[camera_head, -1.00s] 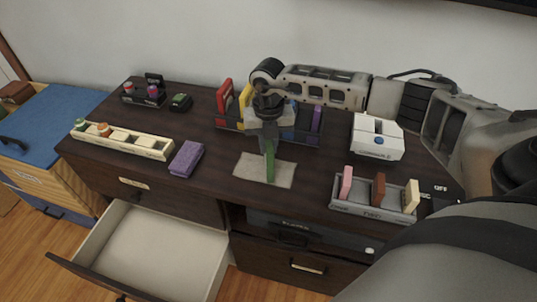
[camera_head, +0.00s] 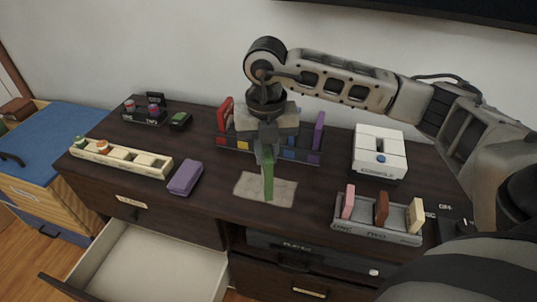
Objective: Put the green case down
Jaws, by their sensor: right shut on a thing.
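The green case (camera_head: 268,182) is a thin upright slab in the middle of the head view. My right gripper (camera_head: 266,155) points down and is shut on its upper part. The case stands over a beige cloth-like mat (camera_head: 249,190) on the dark cabinet top; I cannot tell whether its lower edge touches the mat. My left gripper is not in view.
Behind my gripper is a rack (camera_head: 238,143) with coloured cases. A grey labelled rack (camera_head: 377,233) with several cases stands right, below a white console (camera_head: 379,152). A purple case (camera_head: 185,178) and cream rack (camera_head: 121,160) are left. A drawer (camera_head: 150,268) hangs open below.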

